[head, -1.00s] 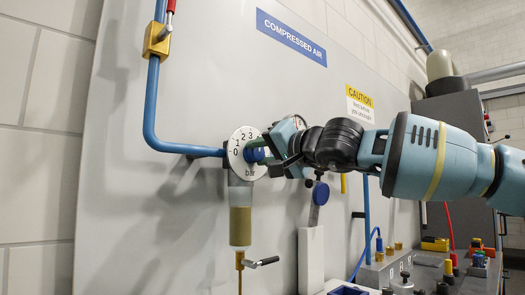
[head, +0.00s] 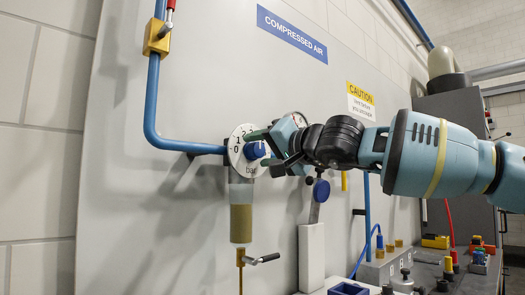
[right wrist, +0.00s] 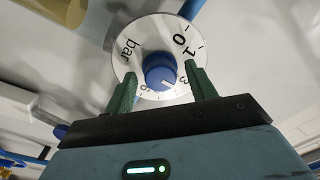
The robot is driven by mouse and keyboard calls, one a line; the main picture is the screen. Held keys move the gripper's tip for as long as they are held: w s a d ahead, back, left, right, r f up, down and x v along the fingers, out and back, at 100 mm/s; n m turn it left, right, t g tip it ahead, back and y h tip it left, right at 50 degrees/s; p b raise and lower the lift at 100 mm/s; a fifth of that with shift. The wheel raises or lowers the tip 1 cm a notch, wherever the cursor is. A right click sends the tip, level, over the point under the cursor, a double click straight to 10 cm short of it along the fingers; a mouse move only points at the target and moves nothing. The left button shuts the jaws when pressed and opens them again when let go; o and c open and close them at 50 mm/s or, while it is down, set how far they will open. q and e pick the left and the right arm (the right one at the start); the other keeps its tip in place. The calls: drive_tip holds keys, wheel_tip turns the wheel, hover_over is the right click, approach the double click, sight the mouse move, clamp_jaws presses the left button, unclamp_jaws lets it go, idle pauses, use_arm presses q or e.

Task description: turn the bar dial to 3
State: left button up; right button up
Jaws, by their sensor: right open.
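The bar dial (head: 236,163) is a white disc with black numbers on the grey panel, with a blue knob (head: 256,150) at its centre. In the right wrist view the disc (right wrist: 125,65) shows "bar", 0, 1 and 3, and the knob (right wrist: 158,68) has a small pale mark on its lower right, on the side of the 3. My right gripper (head: 260,148) is open at the dial. In the right wrist view its green fingers (right wrist: 163,92) stand on either side of the knob, apart from it. In the head view a finger covers some numbers. My left gripper is out of view.
A blue pipe (head: 150,100) enters the dial from the left. A filter bowl (head: 241,222) hangs below it, above a small lever valve (head: 262,260). A blue round-topped part (head: 321,192) is close below my right wrist. Fittings crowd the bench at lower right.

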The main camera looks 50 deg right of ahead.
drive_tip(key=shift+s, duration=0.15)
drive_tip(key=s, duration=0.7)
drive_tip(key=shift+s+a+f+b, duration=0.2)
drive_tip(key=shift+s+a+b, duration=0.1)
drive_tip(key=shift+a, duration=0.15)
drive_tip(key=shift+w, duration=0.1)
